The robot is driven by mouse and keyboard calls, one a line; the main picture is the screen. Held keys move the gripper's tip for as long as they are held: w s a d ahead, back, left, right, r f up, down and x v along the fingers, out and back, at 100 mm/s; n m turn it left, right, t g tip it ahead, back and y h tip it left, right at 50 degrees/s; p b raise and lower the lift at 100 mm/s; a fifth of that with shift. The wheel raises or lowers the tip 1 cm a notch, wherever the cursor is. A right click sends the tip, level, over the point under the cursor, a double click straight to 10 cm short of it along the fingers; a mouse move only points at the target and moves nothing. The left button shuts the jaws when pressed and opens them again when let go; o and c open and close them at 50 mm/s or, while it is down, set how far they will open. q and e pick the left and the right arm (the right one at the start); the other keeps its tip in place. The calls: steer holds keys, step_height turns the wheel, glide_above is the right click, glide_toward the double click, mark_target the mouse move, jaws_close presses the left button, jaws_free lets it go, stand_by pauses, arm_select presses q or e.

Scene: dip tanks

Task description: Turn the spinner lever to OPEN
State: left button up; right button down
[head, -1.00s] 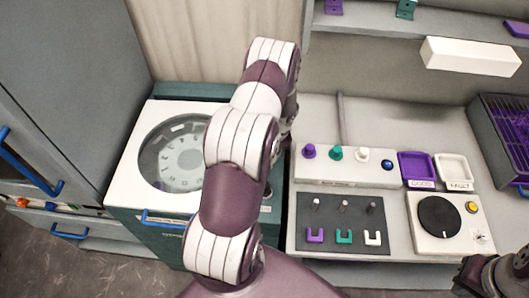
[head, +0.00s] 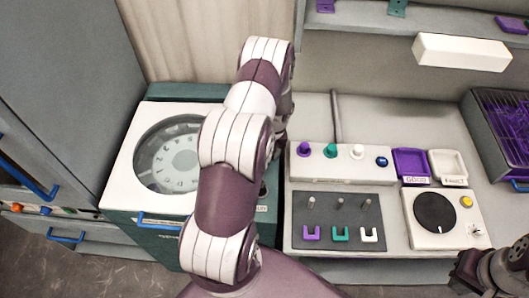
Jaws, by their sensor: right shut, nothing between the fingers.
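The spinner (head: 125,188) is a white-topped, teal-sided machine at the left with a round clear window (head: 178,155) over a pale disc with marks around it. A blue bar handle (head: 160,221) is on its front. I cannot make out the lever or an OPEN mark; my left arm covers the spinner's right side. A small part of its dark front controls shows beside the arm. My left gripper is hidden behind that arm. My right gripper (head: 463,277) is at the bottom right corner, partly cut off, shut and empty, apart from the spinner.
Right of my left arm, a bench holds a white strip with knobs (head: 335,170), a dark panel with pegs and hooks (head: 337,222), purple and white trays (head: 410,165), and a black dial (head: 435,212). A grey cabinet (head: 65,80) stands left. A shelf with a white box (head: 462,52) is above.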

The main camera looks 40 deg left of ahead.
arm_select(q)
step_height(320, 180, up, 12)
steer(key=w+d+b, duration=0.1)
steer(key=b, duration=0.1)
steer(key=shift+w+d+b, duration=0.3)
steer(key=shift+w+d, duration=0.05)
steer(key=shift+w, duration=0.05)
steer(key=shift+r, duration=0.1)
steer(key=s+d+n+t+b, duration=0.1)
steer(key=s+d+n, duration=0.3)
steer(key=d+n, duration=0.2)
steer(key=s+d+r+n+t+h+b, duration=0.1)
steer(key=s+d+n, duration=0.3)
steer(key=n, duration=0.7)
steer(key=s+d+r+n+t+b, duration=0.1)
steer(key=s+d+n, duration=0.3)
steer(key=d+n, duration=0.4)
steer(key=shift+s+n+h+b, duration=0.3)
steer(key=shift+n+b, duration=0.25)
steer(key=shift+n, duration=0.15)
